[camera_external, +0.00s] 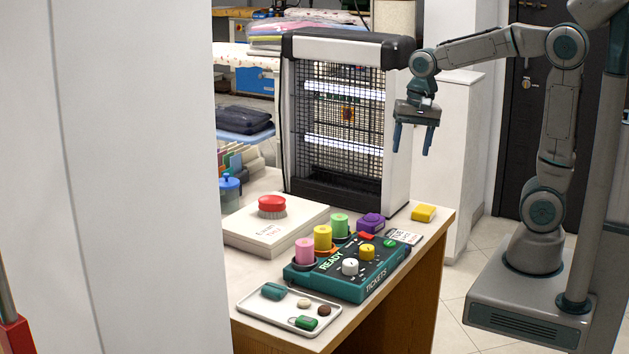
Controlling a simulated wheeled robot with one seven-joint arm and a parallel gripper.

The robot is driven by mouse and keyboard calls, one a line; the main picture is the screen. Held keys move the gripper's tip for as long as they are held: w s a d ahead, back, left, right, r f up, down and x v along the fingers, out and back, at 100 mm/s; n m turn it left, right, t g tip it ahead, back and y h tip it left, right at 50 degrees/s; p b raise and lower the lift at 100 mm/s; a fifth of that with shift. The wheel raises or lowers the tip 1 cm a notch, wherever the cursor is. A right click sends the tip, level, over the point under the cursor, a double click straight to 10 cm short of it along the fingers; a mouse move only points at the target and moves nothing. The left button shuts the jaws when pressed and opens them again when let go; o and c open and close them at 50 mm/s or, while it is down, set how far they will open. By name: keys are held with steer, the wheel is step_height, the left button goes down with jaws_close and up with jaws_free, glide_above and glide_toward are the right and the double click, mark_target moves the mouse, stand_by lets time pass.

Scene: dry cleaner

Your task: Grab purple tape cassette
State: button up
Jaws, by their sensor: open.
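The purple tape cassette (371,222) is a small purple block on the counter, behind the green ticket device and left of a yellow block. Its lower front is partly hidden by the items before it. My gripper (412,145) is open and empty, with its two blue fingers pointing down. It hangs in the air above the counter's right end, higher than the cassette and to its right in the picture. They are apart.
The green ticket device (353,279) with knobs and coloured cylinders stands in front of the cassette. The yellow block (423,213) sits at the counter's right edge. An insect-lamp-like grille unit (340,125) stands behind. A white tray (268,311) lies in front.

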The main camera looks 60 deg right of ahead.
steer(key=w+a+f+m+g+b, duration=0.1)
steer(key=w+a+f+m+b, duration=0.1)
steer(key=w+f+m+b, duration=0.55)
steer(key=m, duration=0.1)
glide_above(371, 218)
steer(key=shift+h, duration=0.3)
steer(key=f, duration=0.9)
steer(key=shift+s+a+f, duration=0.15)
steer(key=shift+a+f, duration=0.2)
steer(key=shift+d+f+b, duration=0.15)
steer(key=shift+f+b, duration=0.15)
steer(key=shift+f, duration=1.1)
steer(key=shift+d+f+b, duration=0.15)
steer(key=shift+f+b, duration=0.15)
steer(key=shift+f, duration=1.05)
steer(key=shift+c, duration=0.3)
steer(key=c, duration=0.7)
